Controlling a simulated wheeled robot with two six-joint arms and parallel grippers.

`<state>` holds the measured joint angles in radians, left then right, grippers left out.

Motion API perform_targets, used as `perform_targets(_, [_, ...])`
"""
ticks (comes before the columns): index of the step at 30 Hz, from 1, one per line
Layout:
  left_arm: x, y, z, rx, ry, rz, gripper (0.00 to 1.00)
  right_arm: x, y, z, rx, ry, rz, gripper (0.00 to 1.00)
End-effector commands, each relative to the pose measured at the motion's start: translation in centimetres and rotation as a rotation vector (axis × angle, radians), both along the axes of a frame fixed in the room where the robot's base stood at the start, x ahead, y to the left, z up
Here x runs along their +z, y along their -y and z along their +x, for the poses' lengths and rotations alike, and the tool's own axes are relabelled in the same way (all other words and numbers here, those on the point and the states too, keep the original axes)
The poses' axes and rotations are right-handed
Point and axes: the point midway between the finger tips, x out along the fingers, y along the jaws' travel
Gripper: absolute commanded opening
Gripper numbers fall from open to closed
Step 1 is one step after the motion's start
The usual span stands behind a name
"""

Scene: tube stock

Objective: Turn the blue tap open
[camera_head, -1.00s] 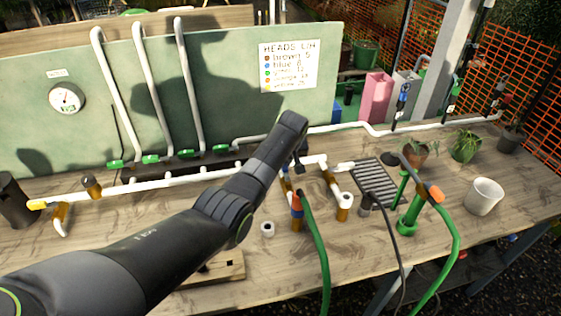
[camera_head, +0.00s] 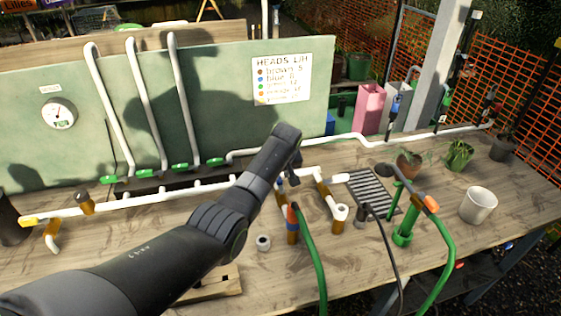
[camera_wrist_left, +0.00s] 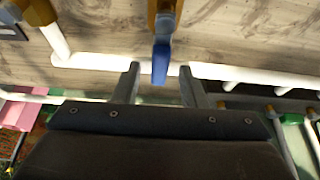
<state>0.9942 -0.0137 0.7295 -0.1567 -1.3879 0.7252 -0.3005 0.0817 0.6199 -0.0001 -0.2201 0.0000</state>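The blue tap's handle (camera_wrist_left: 161,60) hangs from a brass body (camera_wrist_left: 166,14) in the left wrist view, in front of a white pipe. My left gripper (camera_wrist_left: 160,84) is open, with one finger on each side of the handle and a visible gap to both. In the head view my left gripper (camera_head: 293,165) reaches over the bench to the white pipe run and hides most of the tap there. Whether the fingers touch the handle cannot be told from the head view. My right gripper is not in view.
A brass fitting with an orange-ended green hose (camera_head: 314,262) stands close to my gripper. A white pipe with a brass elbow (camera_head: 340,216) lies just right of it. A black grate (camera_head: 374,194), a green stand (camera_head: 404,232) and a white pot (camera_head: 479,205) are farther right.

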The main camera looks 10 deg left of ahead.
Motion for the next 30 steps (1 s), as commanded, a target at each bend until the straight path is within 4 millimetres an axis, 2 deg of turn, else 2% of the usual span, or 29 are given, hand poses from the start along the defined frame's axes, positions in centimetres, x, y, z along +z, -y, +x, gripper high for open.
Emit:
perform_targets(11, [4.3,0.9,-1.5,-0.001,0.005,-0.002,0.38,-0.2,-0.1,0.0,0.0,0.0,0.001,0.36])
perform_targets(17, [7.7,1.5,-2.8,-0.002,0.006,-0.001,0.38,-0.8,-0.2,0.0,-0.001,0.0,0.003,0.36])
perform_targets(24, [12.6,2.5,-4.5,-0.001,0.008,-0.002,0.38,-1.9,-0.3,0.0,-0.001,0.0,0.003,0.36])
perform_targets(30, [15.1,2.9,-5.5,0.0,0.005,0.0,0.38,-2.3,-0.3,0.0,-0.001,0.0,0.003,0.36])
